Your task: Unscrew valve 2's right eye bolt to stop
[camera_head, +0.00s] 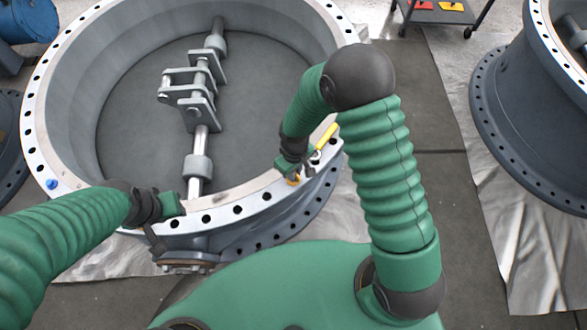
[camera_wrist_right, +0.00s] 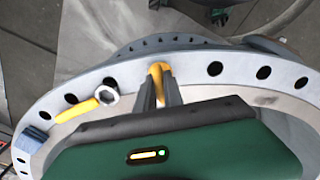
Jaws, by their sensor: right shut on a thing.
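The large grey valve (camera_head: 190,120) lies flat, its ring flange full of bolt holes. The yellow eye bolt (camera_wrist_right: 156,68) stands at the flange in the right wrist view. My right gripper (camera_wrist_right: 160,84) is shut on it, one dark finger at each side. In the head view the right gripper (camera_head: 291,172) is at the near right part of the rim, and a bit of the yellow eye bolt (camera_head: 293,181) shows below it. My left gripper (camera_head: 168,206) is at the near rim, left of the shaft; its fingers are hard to make out. The bolt's thread is hidden.
A wrench with a yellow handle (camera_head: 327,136) lies on the flange beside the right gripper. A blue piece (camera_head: 52,184) sits on the left flange. Another valve (camera_head: 530,100) stands at the right, and a cart (camera_head: 437,12) at the back. Dark floor separates the valves.

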